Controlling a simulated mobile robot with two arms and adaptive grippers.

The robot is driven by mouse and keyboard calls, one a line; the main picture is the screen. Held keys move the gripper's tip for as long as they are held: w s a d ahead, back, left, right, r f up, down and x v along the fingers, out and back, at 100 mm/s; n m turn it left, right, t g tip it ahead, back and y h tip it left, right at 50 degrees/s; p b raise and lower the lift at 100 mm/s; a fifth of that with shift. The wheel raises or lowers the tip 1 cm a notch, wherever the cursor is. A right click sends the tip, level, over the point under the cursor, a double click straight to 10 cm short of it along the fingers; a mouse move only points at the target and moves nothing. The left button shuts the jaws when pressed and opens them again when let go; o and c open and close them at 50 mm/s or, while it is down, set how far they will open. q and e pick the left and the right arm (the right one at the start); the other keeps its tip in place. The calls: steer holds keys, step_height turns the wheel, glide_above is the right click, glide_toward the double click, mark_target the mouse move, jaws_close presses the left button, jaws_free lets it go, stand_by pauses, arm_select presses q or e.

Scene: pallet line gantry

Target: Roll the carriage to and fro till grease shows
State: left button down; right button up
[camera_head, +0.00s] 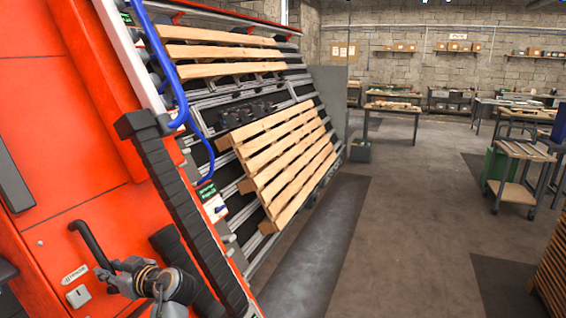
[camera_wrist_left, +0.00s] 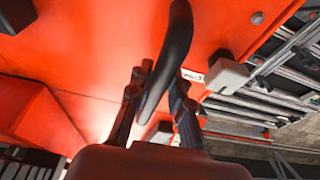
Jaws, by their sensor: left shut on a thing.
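The red carriage (camera_head: 80,170) fills the left of the head view, with a black bar handle (camera_head: 90,243) on its face. My left gripper (camera_head: 115,272) is at the lower end of this handle. In the left wrist view the curved black handle (camera_wrist_left: 178,45) runs between the two fingers of my left gripper (camera_wrist_left: 160,88), which is shut on it. The red carriage face (camera_wrist_left: 90,50) lies behind. No grease can be made out in either view. My right gripper is not in view.
Beside the handle are a small arrow label (camera_head: 75,273) and a grey box (camera_head: 78,297). A black cable chain (camera_head: 185,205) and blue hose (camera_head: 172,70) run alongside. A slatted wooden pallet (camera_head: 285,160) leans on the sloped frame. The floor (camera_head: 400,220) to the right is open.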

arm_select(q)
steer(key=shift+w+d+r+b, duration=0.25)
steer(key=shift+w+d+b, duration=0.1)
steer(key=shift+w+b, duration=0.25)
steer(key=shift+w, duration=0.2)
steer(key=shift+w+f, duration=0.2)
steer(key=shift+s+a+f, duration=0.15)
steer(key=shift+s+f, duration=0.2)
stand_by(0.7)
steer(key=shift+s+a+r, duration=0.1)
steer(key=shift+s, duration=0.3)
steer(key=shift+w+d+r+b, duration=0.35)
steer(key=shift+w+b, duration=0.1)
steer(key=shift+b, duration=0.4)
stand_by(0.4)
steer(key=shift+w+f, duration=0.1)
steer(key=shift+w, duration=0.25)
steer(key=shift+s+a+f, duration=0.2)
steer(key=shift+s+f, duration=0.05)
steer(key=shift+f, duration=0.1)
stand_by(0.7)
